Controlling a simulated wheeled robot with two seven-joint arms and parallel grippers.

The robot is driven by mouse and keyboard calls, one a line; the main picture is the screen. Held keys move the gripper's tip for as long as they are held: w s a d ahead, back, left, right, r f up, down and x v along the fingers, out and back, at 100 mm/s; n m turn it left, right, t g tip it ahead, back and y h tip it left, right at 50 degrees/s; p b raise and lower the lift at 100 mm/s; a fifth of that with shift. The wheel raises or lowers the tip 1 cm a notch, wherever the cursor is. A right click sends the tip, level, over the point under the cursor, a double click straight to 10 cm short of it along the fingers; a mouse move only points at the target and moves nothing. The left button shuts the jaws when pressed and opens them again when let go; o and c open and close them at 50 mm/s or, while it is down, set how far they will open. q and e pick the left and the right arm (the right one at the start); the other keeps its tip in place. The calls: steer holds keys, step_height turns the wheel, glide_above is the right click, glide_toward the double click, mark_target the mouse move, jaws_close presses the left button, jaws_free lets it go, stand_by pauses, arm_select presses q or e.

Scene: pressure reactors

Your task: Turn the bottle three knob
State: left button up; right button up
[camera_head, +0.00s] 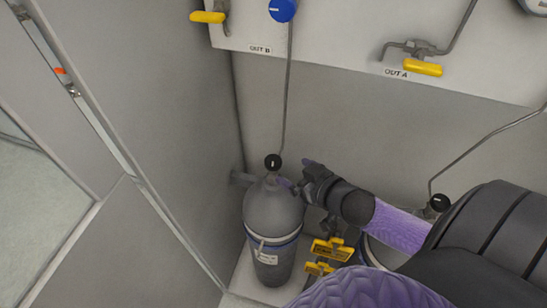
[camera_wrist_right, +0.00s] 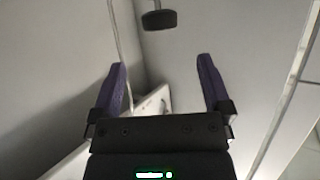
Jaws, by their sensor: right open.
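A grey gas bottle (camera_head: 272,215) stands upright against the back wall in the head view. A black round knob (camera_head: 273,161) with a white mark tops it. That knob probably is the dark one (camera_wrist_right: 158,19) beyond the fingertips in the right wrist view. My right gripper (camera_head: 297,171) is open, with its purple fingers just right of the knob. In the right wrist view the gap between the fingers (camera_wrist_right: 160,68) is empty. A second black knob (camera_head: 440,202) shows at the right; its bottle is mostly hidden by my arm. I cannot read any bottle number.
Yellow brackets (camera_head: 332,250) sit right of the bottle. A panel above carries a blue knob (camera_head: 282,9) and yellow valve handles (camera_head: 423,68), labelled OUT A and OUT B. Thin pipes rise from the knobs. A grey wall (camera_head: 150,110) closes the left side.

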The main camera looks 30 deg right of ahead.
mark_target(275, 161)
steer(key=b+x, duration=0.1)
steer(key=x, duration=0.8)
steer(key=shift+s+b, duration=0.1)
steer(key=shift+b, duration=0.3)
steer(key=c, duration=1.3)
steer(key=shift+y, duration=0.3)
